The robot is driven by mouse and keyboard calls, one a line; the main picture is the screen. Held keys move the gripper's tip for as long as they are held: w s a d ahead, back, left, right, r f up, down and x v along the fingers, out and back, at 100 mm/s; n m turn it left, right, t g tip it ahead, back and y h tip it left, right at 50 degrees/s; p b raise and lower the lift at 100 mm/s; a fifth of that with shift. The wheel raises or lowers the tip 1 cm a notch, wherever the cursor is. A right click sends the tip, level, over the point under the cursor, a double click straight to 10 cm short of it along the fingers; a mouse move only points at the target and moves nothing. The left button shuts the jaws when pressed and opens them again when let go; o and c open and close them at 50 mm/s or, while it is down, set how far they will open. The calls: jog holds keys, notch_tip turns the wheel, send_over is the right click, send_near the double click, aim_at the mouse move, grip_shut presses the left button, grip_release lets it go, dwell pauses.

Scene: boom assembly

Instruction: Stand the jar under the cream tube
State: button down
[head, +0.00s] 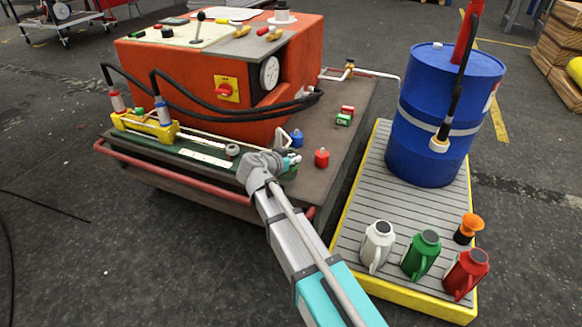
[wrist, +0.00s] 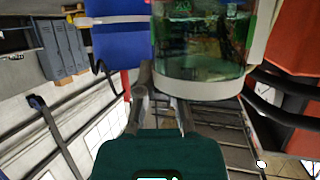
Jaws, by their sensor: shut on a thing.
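My gripper (head: 272,166) is over the front edge of the machine's deck, low in front of the orange housing. In the wrist view its grey fingers (wrist: 163,98) meet the lower side of a clear jar (wrist: 205,45) with green markings and a pale rim. The gripper is shut on this jar. In the head view only a small green part of the jar (head: 290,173) shows beside the gripper. A thin cream tube (head: 376,73) runs right from a brass valve behind the deck toward the blue drum. Its far end is hard to make out.
A blue drum (head: 442,115) stands on a yellow-edged pallet (head: 398,205). White (head: 377,245), green (head: 421,255) and red (head: 465,272) jugs stand on its front. The orange machine (head: 200,85) has black hoses.

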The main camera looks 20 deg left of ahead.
aim_at(292, 166)
jog(key=shift+w+a+f+b, duration=0.35)
jog(key=shift+w+f+b, duration=0.05)
jog(key=shift+f+b, duration=0.3)
jog(key=shift+s+d+f+b, duration=0.1)
jog(key=shift+f+b, duration=1.2)
jog(key=shift+f, duration=0.15)
jog(key=c, duration=0.8)
grip_release()
jog(key=shift+o, duration=0.2)
jog(key=shift+r, duration=0.2)
jog(key=shift+s+r, duration=0.15)
jog(key=shift+s, duration=0.15)
jog(key=p+v, duration=0.4)
jog(key=v, duration=0.7)
jog(key=shift+a+p, duration=0.2)
jog(key=shift+p, duration=0.15)
jog(key=shift+s, duration=0.15)
